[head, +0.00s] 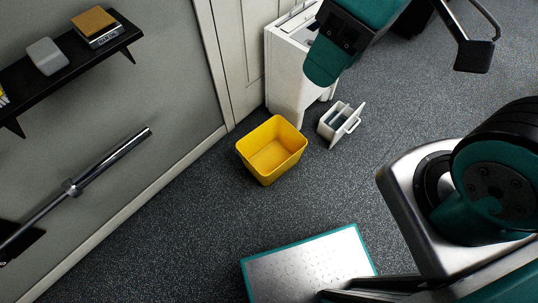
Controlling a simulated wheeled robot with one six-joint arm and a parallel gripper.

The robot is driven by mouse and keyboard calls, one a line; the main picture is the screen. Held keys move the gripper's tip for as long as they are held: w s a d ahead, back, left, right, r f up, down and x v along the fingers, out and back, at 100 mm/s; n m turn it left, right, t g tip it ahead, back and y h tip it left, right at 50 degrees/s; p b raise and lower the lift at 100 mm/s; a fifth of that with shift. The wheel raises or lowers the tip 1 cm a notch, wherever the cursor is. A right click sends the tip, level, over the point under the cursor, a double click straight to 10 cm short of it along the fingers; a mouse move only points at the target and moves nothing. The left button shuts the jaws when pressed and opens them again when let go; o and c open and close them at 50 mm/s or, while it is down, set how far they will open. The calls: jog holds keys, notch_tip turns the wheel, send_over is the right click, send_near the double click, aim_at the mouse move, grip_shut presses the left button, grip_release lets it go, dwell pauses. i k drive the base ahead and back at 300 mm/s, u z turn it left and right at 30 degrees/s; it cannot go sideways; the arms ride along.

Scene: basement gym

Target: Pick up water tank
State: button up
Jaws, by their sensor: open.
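The water tank (340,124) is a small white open-topped box with a raised panel and a handle on its right side. It lies on the dark floor near the middle top of the head view, in front of a white cabinet-like appliance (284,85). Something bluish-grey shows inside it. My gripper (473,54) is only partly in view at the upper right, as metal links ending in a dark fingertip. It is open, apart from the tank and holds nothing that I can see. My teal arm link hides part of the appliance.
A yellow open bin (271,150) stands on the floor just left of the tank. A door (232,55) is behind. A wall shelf (75,60) and a metal bar (110,160) are at the left. The speckled floor in front of the tank is clear.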

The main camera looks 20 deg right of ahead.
aim_at(337, 122)
jog(key=k, duration=0.6)
jog(key=z, duration=0.6)
jog(key=i, duration=0.4)
jog(key=z, duration=0.75)
jog(key=i, duration=1.25)
jog(key=u, duration=0.85)
jog(key=i, duration=0.35)
jog(key=u, duration=0.4)
